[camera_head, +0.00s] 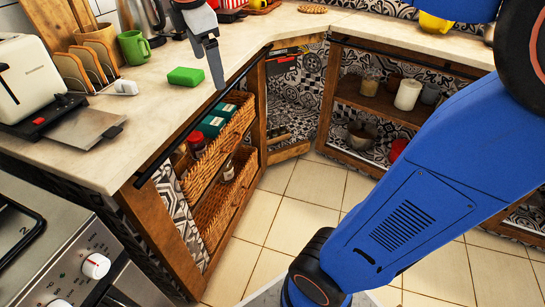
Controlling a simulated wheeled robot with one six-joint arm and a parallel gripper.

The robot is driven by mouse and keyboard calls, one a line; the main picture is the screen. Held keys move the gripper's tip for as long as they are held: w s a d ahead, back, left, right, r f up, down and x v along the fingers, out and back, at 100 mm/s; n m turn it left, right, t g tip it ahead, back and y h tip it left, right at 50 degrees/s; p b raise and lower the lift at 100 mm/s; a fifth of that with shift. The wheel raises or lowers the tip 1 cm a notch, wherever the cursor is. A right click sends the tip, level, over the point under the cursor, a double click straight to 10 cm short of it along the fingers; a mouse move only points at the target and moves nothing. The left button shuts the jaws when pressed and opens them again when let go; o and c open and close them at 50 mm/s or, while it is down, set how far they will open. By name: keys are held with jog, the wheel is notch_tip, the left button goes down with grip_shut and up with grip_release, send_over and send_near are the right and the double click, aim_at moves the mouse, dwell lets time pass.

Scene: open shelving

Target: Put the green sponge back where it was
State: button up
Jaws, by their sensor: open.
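The green sponge (186,76) lies flat on the light countertop (160,105), near its front edge. My gripper (208,70) points down from the top of the picture, just to the right of the sponge and behind it. It is open, with nothing seen between its fingers. The sponge looks clear of the fingers, though the exact gap in depth is hard to judge. The top of the gripper is cut off by the picture edge.
A toaster (28,75), a wooden rack with slices (85,70) and a green mug (133,47) stand on the counter to the left. Wicker baskets (215,200) sit on open shelves below. Shelves at right hold jars and a white roll (407,95). The tiled floor is clear.

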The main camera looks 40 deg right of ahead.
jog(key=s+d+f+m+t+y, duration=0.1)
jog(key=s+d+f+m, duration=0.1)
jog(key=s+f+m, duration=0.6)
jog(key=s+d+f+m+y, duration=0.1)
jog(key=s+d+f+m, duration=0.1)
jog(key=s+f+m, duration=0.7)
jog(key=s+f, duration=0.2)
jog(key=s, duration=0.1)
jog(key=shift+d+f+t, duration=0.4)
jog(key=shift+s, duration=0.1)
jog(key=shift+c, duration=0.7)
